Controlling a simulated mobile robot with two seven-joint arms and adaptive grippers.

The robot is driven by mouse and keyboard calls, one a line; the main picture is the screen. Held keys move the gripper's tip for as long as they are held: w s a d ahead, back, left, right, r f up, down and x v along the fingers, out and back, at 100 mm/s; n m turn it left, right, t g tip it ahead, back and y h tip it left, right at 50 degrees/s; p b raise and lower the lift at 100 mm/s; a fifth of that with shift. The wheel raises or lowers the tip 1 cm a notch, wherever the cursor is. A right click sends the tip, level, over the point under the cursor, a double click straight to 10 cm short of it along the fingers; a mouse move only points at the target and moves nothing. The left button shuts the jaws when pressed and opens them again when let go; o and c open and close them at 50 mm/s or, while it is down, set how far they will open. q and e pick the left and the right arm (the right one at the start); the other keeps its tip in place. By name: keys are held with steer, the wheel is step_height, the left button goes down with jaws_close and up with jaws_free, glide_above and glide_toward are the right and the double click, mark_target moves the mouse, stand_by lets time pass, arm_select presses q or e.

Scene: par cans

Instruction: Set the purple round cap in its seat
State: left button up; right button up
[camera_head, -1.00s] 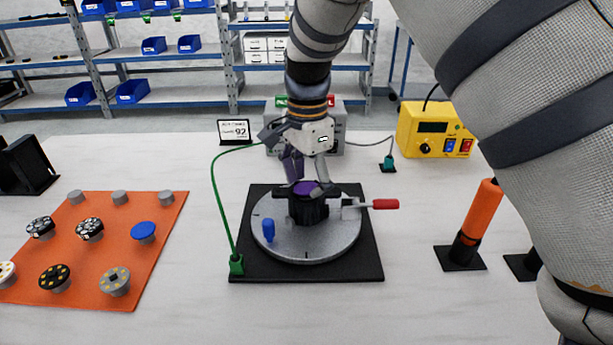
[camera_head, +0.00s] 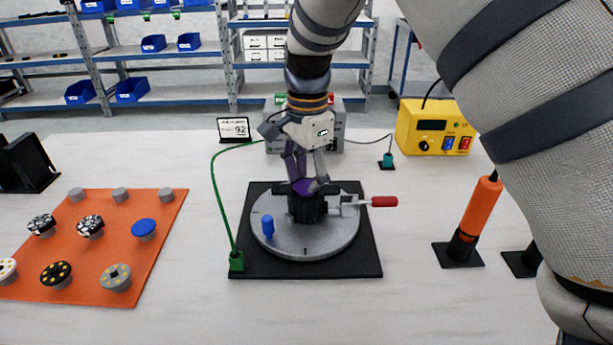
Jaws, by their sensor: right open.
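The purple round cap (camera_head: 304,187) sits on top of the black cylindrical seat (camera_head: 307,208) in the middle of a grey round plate (camera_head: 283,242). I cannot tell whether it is fully down. My right gripper (camera_head: 307,184) is directly above, open, with its fingertips close around the cap's edges. Its fingers partly hide the cap. A toggle clamp with a red handle (camera_head: 384,202) reaches to the seat from the right. A blue peg (camera_head: 267,226) stands on the plate's left. My left gripper is not in view.
The plate rests on a black base (camera_head: 350,266) with a green cable clip (camera_head: 237,261). An orange mat (camera_head: 150,262) with several round caps lies left. A yellow power box (camera_head: 432,128) and an orange-handled tool (camera_head: 480,208) stand right. The table front is clear.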

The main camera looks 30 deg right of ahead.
steer(key=o, duration=0.8)
step_height(320, 180, up, 12)
stand_by(0.3)
